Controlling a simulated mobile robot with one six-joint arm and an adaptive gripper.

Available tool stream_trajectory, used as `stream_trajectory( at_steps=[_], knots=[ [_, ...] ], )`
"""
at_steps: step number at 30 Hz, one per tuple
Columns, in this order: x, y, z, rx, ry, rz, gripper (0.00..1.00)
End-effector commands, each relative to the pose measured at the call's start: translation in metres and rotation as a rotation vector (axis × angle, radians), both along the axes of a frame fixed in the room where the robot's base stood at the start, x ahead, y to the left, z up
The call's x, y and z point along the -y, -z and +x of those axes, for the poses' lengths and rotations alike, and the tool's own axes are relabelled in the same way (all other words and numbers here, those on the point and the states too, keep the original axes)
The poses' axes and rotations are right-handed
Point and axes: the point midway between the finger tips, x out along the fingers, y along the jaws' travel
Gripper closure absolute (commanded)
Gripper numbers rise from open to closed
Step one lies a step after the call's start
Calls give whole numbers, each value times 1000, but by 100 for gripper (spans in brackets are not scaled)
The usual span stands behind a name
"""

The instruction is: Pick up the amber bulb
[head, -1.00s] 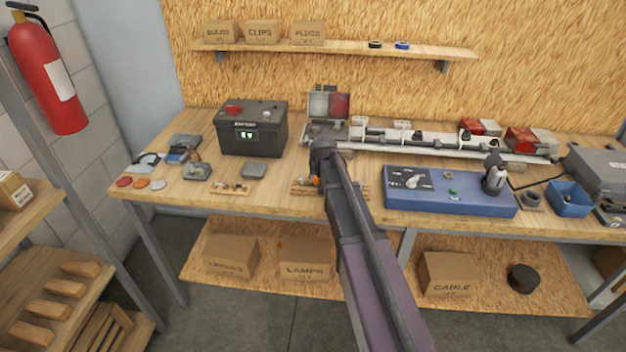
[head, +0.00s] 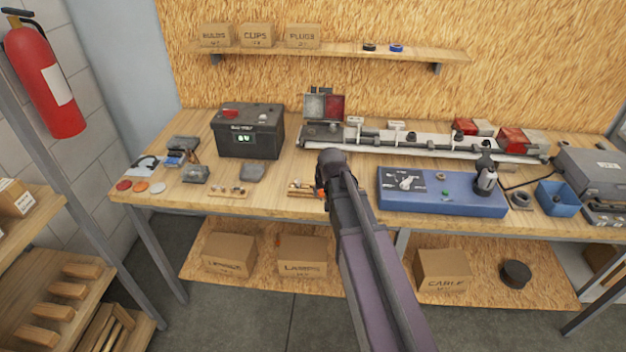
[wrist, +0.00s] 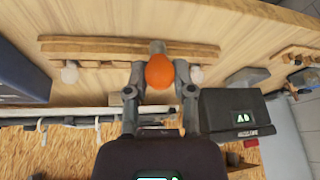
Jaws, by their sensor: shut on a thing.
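The amber bulb (wrist: 160,72) is a round orange globe with a grey base, between the two fingers of my gripper (wrist: 158,84) in the wrist view. My gripper is shut on it. The bulb's base shows in front of a wooden bulb rack (wrist: 115,47), so it looks clear of it; the exact gap cannot be told. Two whitish bulbs (wrist: 70,73) (wrist: 196,74) sit at the rack on either side. In the head view only a small orange part of the amber bulb (head: 320,194) shows beside my arm, which hides most of the gripper and the rack's right part.
A black battery box (head: 248,131) stands behind and left. A blue case (head: 440,193) lies right of my arm. A long light bar (head: 430,142) runs along the back. A grey block (head: 253,173) and a small wooden tray (head: 229,191) lie to the left.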

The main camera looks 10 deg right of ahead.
Motion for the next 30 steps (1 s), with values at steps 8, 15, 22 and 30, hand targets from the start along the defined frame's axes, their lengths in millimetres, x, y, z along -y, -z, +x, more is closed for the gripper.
stream_trajectory(
  at_steps=[8,15,22,30],
  knots=[
    [3,-5,-45,0,0,0,86],
    [5,-5,-56,0,-1,1,86],
    [5,-5,-57,0,-1,1,86],
    [5,-5,-57,0,-1,1,86]
  ],
)
